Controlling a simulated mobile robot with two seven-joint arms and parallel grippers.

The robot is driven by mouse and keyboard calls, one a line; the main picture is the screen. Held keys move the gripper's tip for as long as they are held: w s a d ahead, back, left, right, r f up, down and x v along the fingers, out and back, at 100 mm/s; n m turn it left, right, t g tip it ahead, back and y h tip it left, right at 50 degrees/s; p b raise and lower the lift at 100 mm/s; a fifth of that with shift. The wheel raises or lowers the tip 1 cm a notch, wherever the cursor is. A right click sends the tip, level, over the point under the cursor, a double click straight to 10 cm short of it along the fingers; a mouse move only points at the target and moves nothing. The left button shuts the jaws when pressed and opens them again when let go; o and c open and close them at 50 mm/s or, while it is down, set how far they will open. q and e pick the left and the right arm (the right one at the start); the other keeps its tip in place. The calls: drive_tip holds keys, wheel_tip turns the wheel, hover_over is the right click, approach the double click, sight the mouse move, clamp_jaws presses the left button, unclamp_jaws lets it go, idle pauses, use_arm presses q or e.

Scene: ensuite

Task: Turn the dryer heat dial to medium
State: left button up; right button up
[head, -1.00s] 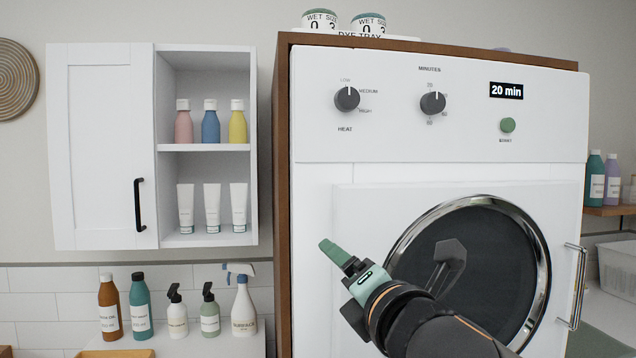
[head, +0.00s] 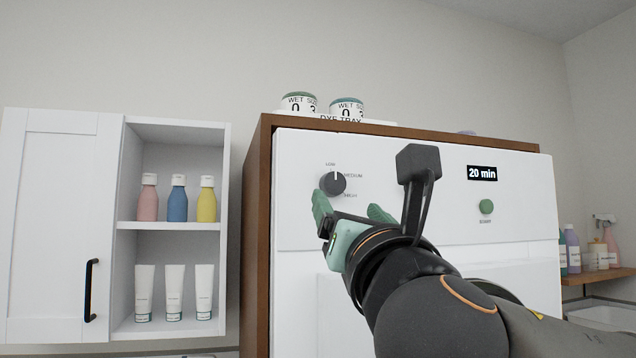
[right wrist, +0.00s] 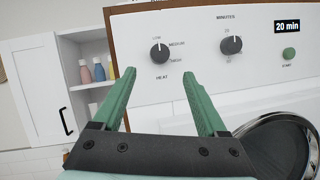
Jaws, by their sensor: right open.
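The heat dial (head: 333,183) is a dark round knob on the dryer's white panel (head: 294,218). Its white pointer line points up towards LOW, with MEDIUM and HIGH printed at its right. It also shows in the right wrist view (right wrist: 159,54), beyond and between my open green fingers. My right gripper (head: 352,208) is open and empty, just below the dial in the head view and apart from it in the wrist view. My left gripper is not in view.
The minutes dial (right wrist: 231,45) sits right of the heat dial; my wrist hides it in the head view. A green start button (head: 486,207) and a 20 min display (head: 482,173) are further right. A white open cabinet (head: 168,227) with bottles stands at left.

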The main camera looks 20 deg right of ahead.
sight(334, 188)
drive_tip(key=p+x, duration=0.2)
drive_tip(key=x, duration=0.6)
drive_tip(key=shift+w, duration=0.2)
clamp_jaws()
